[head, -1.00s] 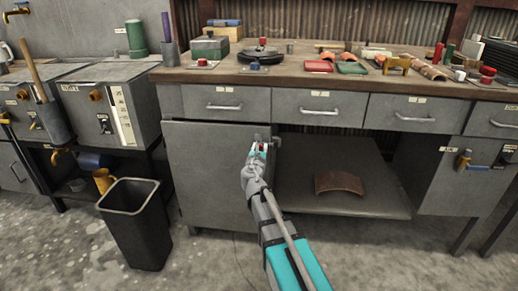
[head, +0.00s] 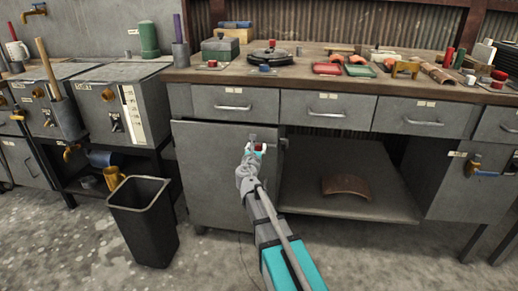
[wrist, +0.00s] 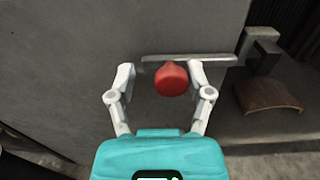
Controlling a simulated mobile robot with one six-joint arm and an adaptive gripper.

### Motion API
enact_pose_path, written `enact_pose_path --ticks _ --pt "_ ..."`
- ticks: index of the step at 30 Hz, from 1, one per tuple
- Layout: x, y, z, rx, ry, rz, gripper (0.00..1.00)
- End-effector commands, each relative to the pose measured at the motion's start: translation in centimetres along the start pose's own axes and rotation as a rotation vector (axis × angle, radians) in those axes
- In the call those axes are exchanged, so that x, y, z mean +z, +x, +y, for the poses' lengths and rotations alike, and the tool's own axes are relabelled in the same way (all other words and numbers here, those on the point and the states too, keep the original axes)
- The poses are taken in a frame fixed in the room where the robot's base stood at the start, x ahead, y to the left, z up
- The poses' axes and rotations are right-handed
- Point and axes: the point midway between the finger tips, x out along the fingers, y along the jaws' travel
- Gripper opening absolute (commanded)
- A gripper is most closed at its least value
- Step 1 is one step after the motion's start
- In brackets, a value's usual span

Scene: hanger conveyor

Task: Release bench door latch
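The bench door (head: 205,185) is a grey panel under the left drawer and looks shut. Its latch has a red knob (wrist: 171,79) on a flat horizontal grey bar (wrist: 215,60). The knob also shows small in the head view (head: 260,147). A grey bracket (wrist: 260,42) stands by the door's right edge, and the bar's right end lies close to it. My gripper (wrist: 161,78) is open, with one finger on each side of the knob. The right finger is nearer to it; I cannot tell whether it touches. In the head view my gripper (head: 254,149) is at the door's upper right.
Right of the door is an open shelf (head: 310,205) with a curved brown piece (head: 345,186). Drawers with bar handles (head: 233,107) run above. A black bin (head: 143,225) stands on the floor to the left. The floor in front is mostly clear.

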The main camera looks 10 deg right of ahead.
Motion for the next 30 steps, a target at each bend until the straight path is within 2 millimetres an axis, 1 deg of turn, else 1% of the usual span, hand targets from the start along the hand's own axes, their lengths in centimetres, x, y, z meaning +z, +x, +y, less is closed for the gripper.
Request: enact_pose_path --ticks 11,17,23,30 --pt "0.0 0.0 -0.5 -0.009 0.001 0.000 0.74" --pt "0.0 -0.8 -0.6 -0.009 0.001 0.000 0.74" --pt "0.0 -3.0 -0.6 -0.010 0.001 0.000 0.74" --pt "0.0 -6.8 -0.7 -0.009 0.001 0.000 0.74"
